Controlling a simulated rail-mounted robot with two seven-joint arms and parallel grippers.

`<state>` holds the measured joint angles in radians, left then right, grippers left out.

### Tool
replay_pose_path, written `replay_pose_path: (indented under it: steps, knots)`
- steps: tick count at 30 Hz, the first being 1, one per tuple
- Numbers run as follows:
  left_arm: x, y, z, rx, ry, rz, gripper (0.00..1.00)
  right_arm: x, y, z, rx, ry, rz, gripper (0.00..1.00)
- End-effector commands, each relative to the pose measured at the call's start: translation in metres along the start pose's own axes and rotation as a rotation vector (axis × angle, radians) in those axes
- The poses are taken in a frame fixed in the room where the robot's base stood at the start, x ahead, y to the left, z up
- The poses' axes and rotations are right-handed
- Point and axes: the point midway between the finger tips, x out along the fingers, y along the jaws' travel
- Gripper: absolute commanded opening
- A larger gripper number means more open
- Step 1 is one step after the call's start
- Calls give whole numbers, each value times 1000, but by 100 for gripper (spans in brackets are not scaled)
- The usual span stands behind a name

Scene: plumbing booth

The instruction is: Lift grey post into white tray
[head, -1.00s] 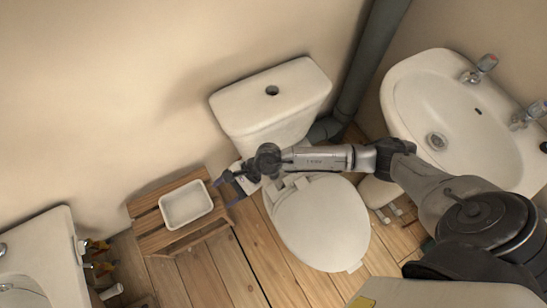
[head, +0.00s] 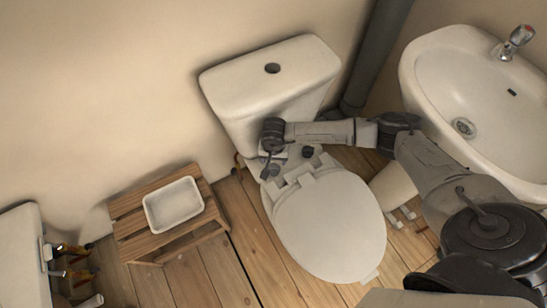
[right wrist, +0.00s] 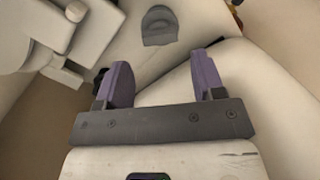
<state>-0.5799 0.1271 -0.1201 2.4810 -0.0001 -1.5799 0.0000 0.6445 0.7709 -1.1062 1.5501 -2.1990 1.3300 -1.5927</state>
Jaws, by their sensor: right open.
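A small dark grey piece, which looks like the grey post (head: 308,152), stands on the toilet's ledge behind the seat hinge. In the right wrist view a grey rounded piece (right wrist: 160,26) shows on a white surface beyond the fingertips, apart from them. My right gripper (right wrist: 162,80) is open, with two purple finger pads and nothing between them. In the head view the right wrist hangs over the left side of the ledge, left of the post; its fingers are mostly hidden there. The white tray (head: 150,212) sits empty on a wooden stool at the left. My left gripper is out of view.
The slatted wooden stool (head: 190,240) stands left of the toilet. The toilet tank (head: 235,85) rises behind the ledge, and the closed lid (head: 330,225) lies in front. A sink (head: 440,90) is at the right. Wooden floor between stool and toilet is clear.

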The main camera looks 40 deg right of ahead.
Motion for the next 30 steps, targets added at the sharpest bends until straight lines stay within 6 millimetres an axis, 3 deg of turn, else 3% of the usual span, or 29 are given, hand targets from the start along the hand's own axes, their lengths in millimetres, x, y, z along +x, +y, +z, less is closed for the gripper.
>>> replay_pose_path:
  steps: [12,23,30]
  knots:
    - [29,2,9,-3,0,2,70,55,0,1,1,-2,-1,62]
    - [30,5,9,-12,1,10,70,60,0,1,1,-2,-2,62]
    - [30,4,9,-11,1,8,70,60,0,1,1,-2,-2,40]
